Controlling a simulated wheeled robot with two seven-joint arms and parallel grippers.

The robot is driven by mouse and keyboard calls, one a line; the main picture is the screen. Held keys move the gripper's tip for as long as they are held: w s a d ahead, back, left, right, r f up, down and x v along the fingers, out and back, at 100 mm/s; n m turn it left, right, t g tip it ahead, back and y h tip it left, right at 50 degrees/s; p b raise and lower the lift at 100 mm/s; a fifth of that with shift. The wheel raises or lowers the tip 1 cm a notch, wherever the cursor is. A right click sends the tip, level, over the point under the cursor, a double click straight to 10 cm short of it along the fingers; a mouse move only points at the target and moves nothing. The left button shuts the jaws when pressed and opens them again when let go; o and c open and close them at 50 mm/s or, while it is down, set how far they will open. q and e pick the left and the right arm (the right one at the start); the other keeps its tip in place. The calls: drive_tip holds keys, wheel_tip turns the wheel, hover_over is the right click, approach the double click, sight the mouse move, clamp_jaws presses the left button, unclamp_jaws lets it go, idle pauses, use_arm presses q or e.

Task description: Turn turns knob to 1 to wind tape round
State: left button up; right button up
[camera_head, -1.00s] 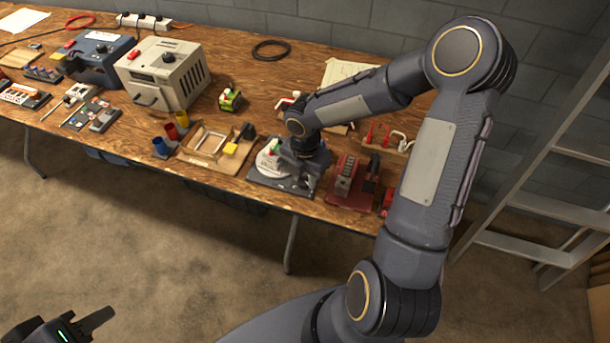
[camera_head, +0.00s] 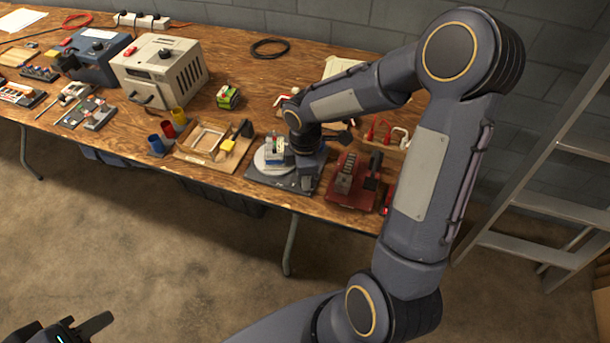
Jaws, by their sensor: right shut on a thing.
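The winding station is a dark grey plate (camera_head: 255,176) at the table's front edge, with a pale round disc (camera_head: 262,163) on its left part. A small upright pack with white, blue and yellow parts (camera_head: 277,150) stands on the disc. My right gripper (camera_head: 305,178) points down at the right part of the plate, beside the pack. It is shut on what seems to be the turns knob, but its own wrist hides the knob, its scale and the fingertips. My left gripper (camera_head: 85,328) is low at the bottom left, away from the table, partly cut off; one finger shows.
A wooden tray with a frame (camera_head: 209,138) is left of the station, and a red fixture (camera_head: 347,183) close on its right. Coloured cups (camera_head: 167,130), a green box (camera_head: 228,97) and a beige machine (camera_head: 160,70) stand further left. A ladder (camera_head: 560,150) is at the right.

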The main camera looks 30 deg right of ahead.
drive_tip(key=m+b, duration=0.1)
drive_tip(key=m, duration=0.3)
drive_tip(key=shift+m, duration=0.4)
drive_tip(key=m+b, duration=0.1)
drive_tip(key=m, duration=0.2)
drive_tip(key=shift+m, duration=0.3)
drive_tip(key=m, duration=0.3)
drive_tip(key=shift+a+m+b, duration=0.15)
drive_tip(key=shift+m+b, duration=0.15)
drive_tip(key=shift+m, duration=1.7)
drive_tip(key=o, duration=1)
drive_tip(key=shift+s, duration=0.1)
drive_tip(key=shift+c, duration=0.2)
wheel_tip(320, 180, up, 8)
drive_tip(key=shift+f+p, duration=0.1)
drive_tip(key=shift+p, duration=0.4)
